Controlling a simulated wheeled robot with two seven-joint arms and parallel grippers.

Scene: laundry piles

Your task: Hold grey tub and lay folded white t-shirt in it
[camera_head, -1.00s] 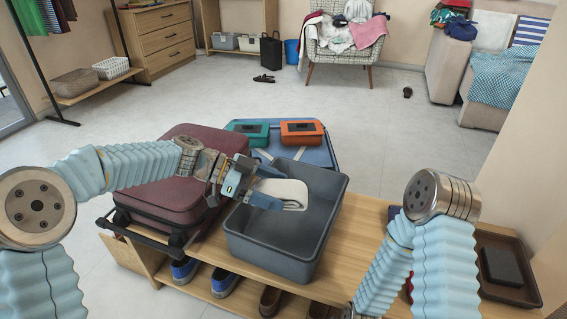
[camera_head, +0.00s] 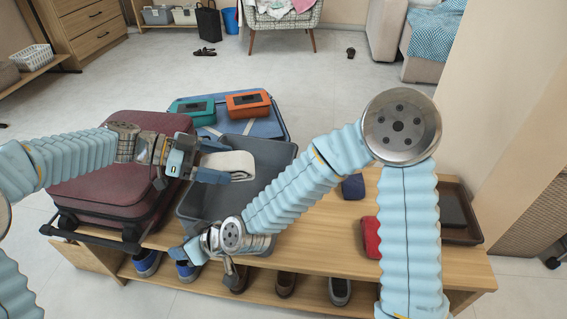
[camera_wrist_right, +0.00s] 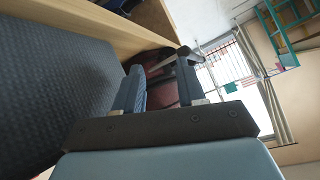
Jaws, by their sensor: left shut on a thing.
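The grey tub (camera_head: 272,151) stands on the wooden bench, beside the dark red suitcase. My left gripper (camera_head: 213,163) reaches in from the left over the tub and is shut on the folded white t-shirt (camera_head: 238,165). The shirt is over the tub's opening; I cannot tell whether it touches the floor of the tub. My right gripper (camera_wrist_right: 162,88) is open and empty, low in front of the tub's near side. In the right wrist view, the tub's dark wall (camera_wrist_right: 45,90) fills the left side, next to the fingers but not between them.
The dark red suitcase (camera_head: 125,150) stands left of the tub. A blue case (camera_head: 262,127) with teal (camera_head: 192,110) and orange (camera_head: 248,103) boxes lies behind. Shoes sit on the lower shelf. A brown tray (camera_head: 462,235) and red item (camera_head: 371,236) are right on the wooden bench (camera_head: 320,235).

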